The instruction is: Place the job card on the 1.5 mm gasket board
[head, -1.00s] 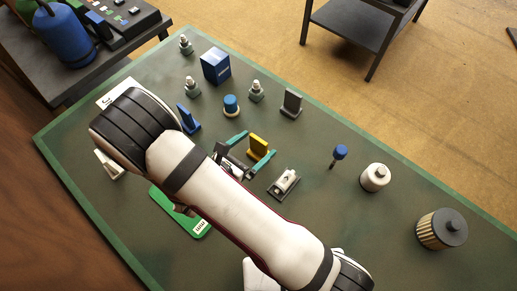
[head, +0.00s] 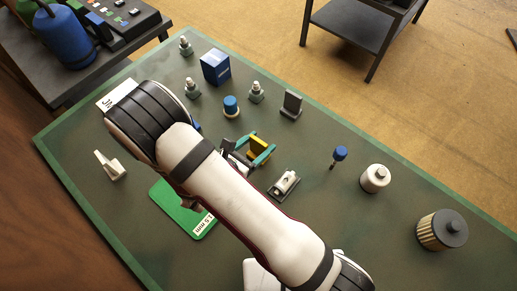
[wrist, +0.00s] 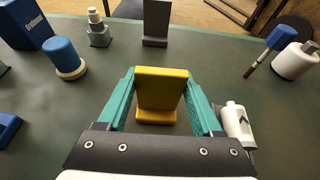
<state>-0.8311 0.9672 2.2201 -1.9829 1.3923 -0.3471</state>
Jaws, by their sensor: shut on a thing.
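The yellow upright card-like piece (head: 259,147), which I take for the job card, stands on its foot on the green mat. In the wrist view the yellow piece (wrist: 160,90) is upright between my teal fingers. My gripper (head: 254,149) is shut on its two sides; it also shows in the wrist view (wrist: 160,78). The green gasket board (head: 172,205), with a white label that seems to read 1.5 mm, lies flat to the lower left of my gripper. My arm hides part of the board.
A white-bodied part (head: 285,182) sits close to the right of my gripper. A dark grey upright (head: 291,105), a blue-capped part (head: 231,105) and a blue box (head: 215,67) stand beyond. A white upright piece (head: 110,166) stands left of the board. A lettered white sheet (head: 118,93) is partly hidden.

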